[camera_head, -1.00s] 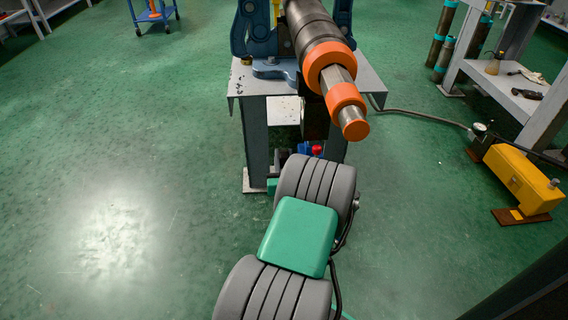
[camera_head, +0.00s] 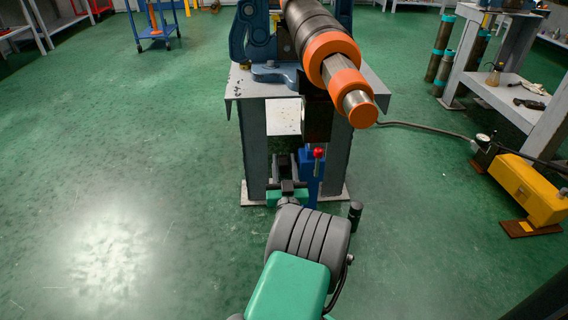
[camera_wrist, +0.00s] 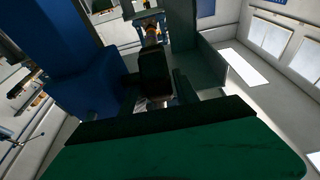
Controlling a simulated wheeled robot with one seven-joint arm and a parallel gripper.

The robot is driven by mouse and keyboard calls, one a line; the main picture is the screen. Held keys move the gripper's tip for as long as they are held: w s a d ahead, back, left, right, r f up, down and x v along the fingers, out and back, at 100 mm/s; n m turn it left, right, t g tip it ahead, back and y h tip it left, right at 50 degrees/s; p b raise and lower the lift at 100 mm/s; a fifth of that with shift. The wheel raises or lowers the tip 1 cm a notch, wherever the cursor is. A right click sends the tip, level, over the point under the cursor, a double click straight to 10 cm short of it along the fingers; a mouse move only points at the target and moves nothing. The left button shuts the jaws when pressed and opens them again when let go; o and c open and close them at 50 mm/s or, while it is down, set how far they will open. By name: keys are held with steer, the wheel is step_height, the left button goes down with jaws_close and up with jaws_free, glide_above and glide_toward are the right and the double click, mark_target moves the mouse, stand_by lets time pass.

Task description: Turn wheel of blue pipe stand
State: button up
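The blue pipe stand (camera_head: 252,42) sits on a grey metal table and carries a thick dark pipe with orange collars (camera_head: 337,65). I cannot make out its wheel. A blue part with a red knob (camera_head: 312,166) is low between the table legs. My gripper (camera_head: 288,160) is low in front of the table, left of this blue part, pointing under the tabletop. In the wrist view its dark fingers (camera_wrist: 156,88) look apart, with a dark block (camera_wrist: 155,65) beyond or between them. I cannot tell whether they touch it. A large blue surface (camera_wrist: 80,70) is close on the left.
The table (camera_head: 254,150) has a front leg on each side of my gripper. The pipe end juts out above my arm. A yellow box (camera_head: 530,188) with a gauge and hose is on the floor at right, near a grey shelf (camera_head: 520,98). The left floor is clear.

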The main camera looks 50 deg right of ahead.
steer(key=shift+r+p, duration=0.15)
steer(key=shift+p, duration=0.25)
steer(key=p, duration=0.2)
steer(key=r+g+y+p, duration=0.1)
steer(key=p, duration=0.1)
steer(key=shift+w+d+y+p, duration=0.1)
steer(key=shift+d+y+p, duration=0.05)
steer(key=shift+y+p, duration=0.2)
steer(key=g+p, duration=0.1)
steer(key=p, duration=0.4)
steer(key=shift+f+y, duration=0.25)
steer(key=shift+y, duration=0.1)
